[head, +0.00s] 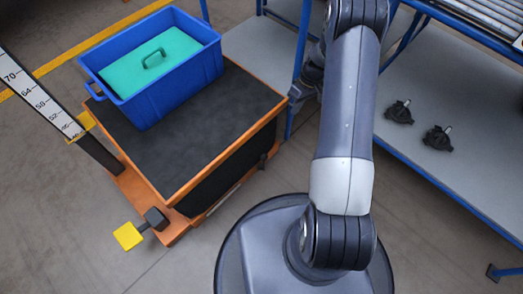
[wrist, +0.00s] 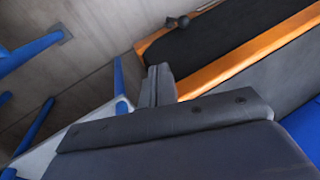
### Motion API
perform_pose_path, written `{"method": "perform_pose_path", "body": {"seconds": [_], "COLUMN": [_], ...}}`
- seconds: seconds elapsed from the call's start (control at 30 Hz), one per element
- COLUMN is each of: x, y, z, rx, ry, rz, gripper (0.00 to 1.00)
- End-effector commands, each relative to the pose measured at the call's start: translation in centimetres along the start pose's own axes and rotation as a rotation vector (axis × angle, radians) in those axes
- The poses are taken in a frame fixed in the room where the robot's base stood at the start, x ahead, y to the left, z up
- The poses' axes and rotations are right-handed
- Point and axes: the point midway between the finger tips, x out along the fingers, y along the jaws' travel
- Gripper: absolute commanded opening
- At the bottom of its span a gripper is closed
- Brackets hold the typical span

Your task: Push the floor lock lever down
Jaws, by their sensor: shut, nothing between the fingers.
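The floor lock lever, with a yellow pedal (head: 128,236) and a dark block behind it, sticks out from the near left corner of the orange cart (head: 178,192). Whether it is up or down I cannot tell for sure. My gripper (head: 294,100) is dark and partly hidden by my arm, near the cart's right side and well away from the pedal. In the wrist view my gripper (wrist: 158,84) has its fingers together and empty, with the orange edge of the cart (wrist: 240,66) beyond. The yellow pedal does not show in the wrist view.
A measuring board (head: 35,90) rises at the left. A blue-framed shelf (head: 450,165) with dark parts stands at the right. Floor around the pedal is clear.

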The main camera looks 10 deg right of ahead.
Motion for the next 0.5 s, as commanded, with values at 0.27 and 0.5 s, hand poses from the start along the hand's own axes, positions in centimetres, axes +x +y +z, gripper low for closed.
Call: {"method": "perform_pose_path", "body": {"seconds": [0.27, 0.5], "x": [0.0, 1.0], "y": [0.0, 0.0], "z": [0.0, 0.0], "rx": [0.000, 0.000], "ry": [0.000, -0.001], "rz": [0.000, -0.002], "gripper": [0.00, 0.00]}}
